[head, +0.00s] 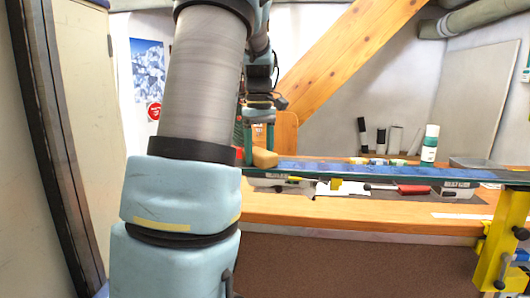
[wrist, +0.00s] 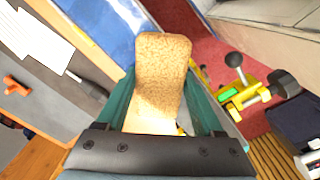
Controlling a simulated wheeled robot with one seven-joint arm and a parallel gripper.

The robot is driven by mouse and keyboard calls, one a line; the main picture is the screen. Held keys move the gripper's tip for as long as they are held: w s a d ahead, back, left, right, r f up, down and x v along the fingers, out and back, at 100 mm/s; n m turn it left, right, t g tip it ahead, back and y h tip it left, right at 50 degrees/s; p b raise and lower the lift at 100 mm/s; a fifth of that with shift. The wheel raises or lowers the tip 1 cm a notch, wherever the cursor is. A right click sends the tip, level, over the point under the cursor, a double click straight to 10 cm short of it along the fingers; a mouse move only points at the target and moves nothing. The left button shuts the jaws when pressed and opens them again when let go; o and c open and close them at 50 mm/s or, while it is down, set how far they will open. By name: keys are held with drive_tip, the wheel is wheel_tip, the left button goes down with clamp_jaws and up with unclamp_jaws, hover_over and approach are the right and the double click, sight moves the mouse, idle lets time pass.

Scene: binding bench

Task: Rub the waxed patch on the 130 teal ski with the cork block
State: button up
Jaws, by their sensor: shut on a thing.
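My gripper (head: 258,143) is shut on the tan cork block (head: 265,158), at the left part of the ski in the head view. In the wrist view the cork block (wrist: 162,75) sits between the teal fingers and sticks out past their tips. A long ski (head: 380,172) with a blue upper face and teal edge lies level above the bench. Its blue face (wrist: 100,28) also shows in the wrist view, with pale streaks. I cannot tell whether the block touches the ski. My arm hides the ski's left end, and the waxed patch's bounds are unclear.
A yellow clamp stand (head: 497,235) is at the bench's right end. A green-and-white bottle (head: 429,145) and several small items stand behind the ski. A red-handled tool (head: 412,189) lies on the wooden bench (head: 350,217) below it. A wooden beam (head: 350,55) slants behind.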

wheel_tip(320, 180, up, 7)
drive_tip(key=p, duration=0.6)
drive_tip(key=shift+p, duration=0.35)
drive_tip(key=shift+d, duration=0.1)
idle(0.9)
